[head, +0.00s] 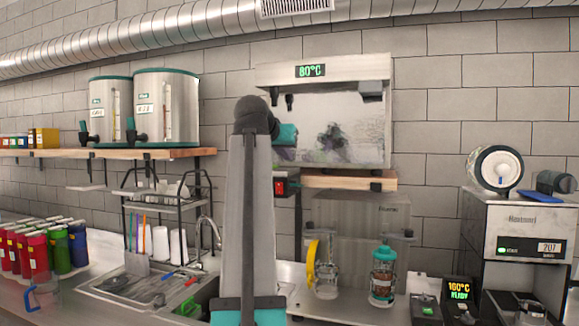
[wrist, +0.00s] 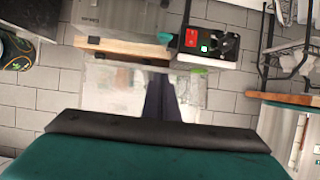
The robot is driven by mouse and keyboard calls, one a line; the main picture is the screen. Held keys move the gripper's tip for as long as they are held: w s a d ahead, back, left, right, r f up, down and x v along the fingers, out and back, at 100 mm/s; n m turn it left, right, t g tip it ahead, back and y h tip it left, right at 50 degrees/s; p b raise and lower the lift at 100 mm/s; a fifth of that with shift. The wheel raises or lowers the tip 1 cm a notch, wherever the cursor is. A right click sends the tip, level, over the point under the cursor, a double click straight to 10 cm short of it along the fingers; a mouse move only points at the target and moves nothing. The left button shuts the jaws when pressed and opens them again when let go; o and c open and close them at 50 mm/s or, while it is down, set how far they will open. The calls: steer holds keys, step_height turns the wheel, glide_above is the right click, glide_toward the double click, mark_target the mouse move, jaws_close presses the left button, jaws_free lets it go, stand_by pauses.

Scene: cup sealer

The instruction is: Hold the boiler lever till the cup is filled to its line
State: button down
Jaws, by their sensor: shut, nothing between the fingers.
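The boiler (head: 345,75) is a steel box on a wooden shelf, with a green 80°C display. Its shiny front panel (wrist: 105,90) fills the middle of the wrist view, upside down. Small dark fittings hang at its front left, and a dark block sits at its upper right; I cannot tell which is the lever. My gripper (wrist: 161,86) is shut and empty in front of the panel; whether it touches is unclear. No cup shows clearly under the boiler, and no fill line is visible.
Below the boiler stand a jug with a yellow handle (head: 313,265) and a teal-lidded jar (head: 383,275). A red switch box (head: 281,187) sits left of the shelf. Two steel urns (head: 166,105) stand on the left shelf, above a sink and dish rack. A grinder-like machine (head: 520,225) stands right.

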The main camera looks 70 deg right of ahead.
steer(key=p, duration=0.3)
glide_above(298, 185)
steer(key=w, duration=0.1)
step_height(298, 185, down, 5)
steer(key=shift+w+d+r, duration=0.1)
steer(key=shift+w+r, duration=0.05)
steer(key=shift+r, duration=0.05)
steer(key=shift+a+f, duration=0.25)
steer(key=shift+f, duration=0.35)
steer(key=shift+a+f+p, duration=0.1)
steer(key=shift+f+p, duration=0.3)
steer(key=shift+f, duration=0.55)
